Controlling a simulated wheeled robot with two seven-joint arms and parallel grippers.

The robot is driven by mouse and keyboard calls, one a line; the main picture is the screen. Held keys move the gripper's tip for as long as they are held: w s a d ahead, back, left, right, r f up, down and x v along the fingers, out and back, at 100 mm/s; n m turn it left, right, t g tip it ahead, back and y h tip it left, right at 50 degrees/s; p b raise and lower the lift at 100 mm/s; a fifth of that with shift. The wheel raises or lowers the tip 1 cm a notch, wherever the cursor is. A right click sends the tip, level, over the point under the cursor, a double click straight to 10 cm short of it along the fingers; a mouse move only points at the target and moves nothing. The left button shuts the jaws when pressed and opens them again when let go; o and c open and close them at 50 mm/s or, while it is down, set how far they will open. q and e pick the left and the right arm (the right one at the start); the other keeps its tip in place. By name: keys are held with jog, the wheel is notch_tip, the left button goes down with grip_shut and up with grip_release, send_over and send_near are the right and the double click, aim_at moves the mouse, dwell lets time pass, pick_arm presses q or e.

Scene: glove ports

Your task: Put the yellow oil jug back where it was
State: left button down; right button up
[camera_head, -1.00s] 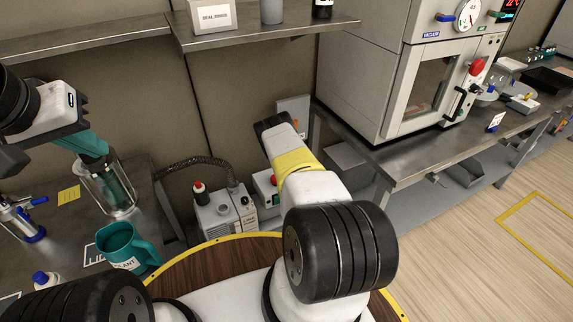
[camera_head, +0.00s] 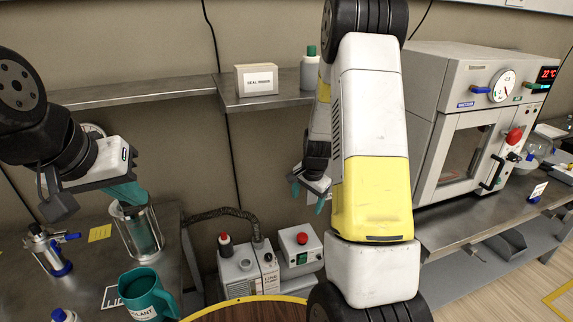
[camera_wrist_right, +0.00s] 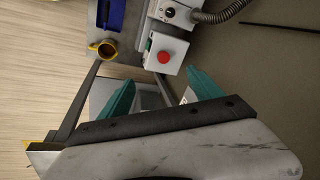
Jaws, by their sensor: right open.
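A small yellow jug (camera_wrist_right: 103,49), seen from above with a dark round mouth, shows in the right wrist view on a grey surface. I cannot see it in the head view. My right gripper (camera_head: 308,197) is open and empty, with its teal fingers apart; they also show in the right wrist view (camera_wrist_right: 157,88). The jug is beyond and to the left of these fingers, apart from them. My left gripper (camera_head: 125,195) points its teal fingers down at a clear cylinder (camera_head: 155,232); whether they are closed on anything is unclear.
A pump unit (camera_head: 248,272) and a box with a red button (camera_head: 300,248) stand low below my right gripper. A blue object (camera_wrist_right: 110,16) lies beside the jug. A teal mug (camera_head: 145,292) is on the left bench. A vacuum oven (camera_head: 455,150) stands right.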

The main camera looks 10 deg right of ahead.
jog(key=s+a+r+n+t+y, duration=0.1)
jog(key=s+a+r+n, duration=0.25)
jog(key=r, duration=0.55)
jog(key=s+a+r+n+t+y, duration=0.1)
jog(key=s+a+r+n, duration=0.3)
jog(key=r, duration=0.6)
jog(key=s+a+r+n, duration=0.1)
jog(key=s+r, duration=0.2)
jog(key=s, duration=0.3)
jog(key=s+a+r+n, duration=0.1)
jog(key=s+r, duration=0.2)
jog(key=s, duration=0.3)
jog(key=s+a+r+n+t, duration=0.1)
jog(key=s+r+n, duration=0.1)
jog(key=s, duration=0.3)
jog(key=shift+s+r, duration=0.4)
jog(key=shift+r, duration=0.05)
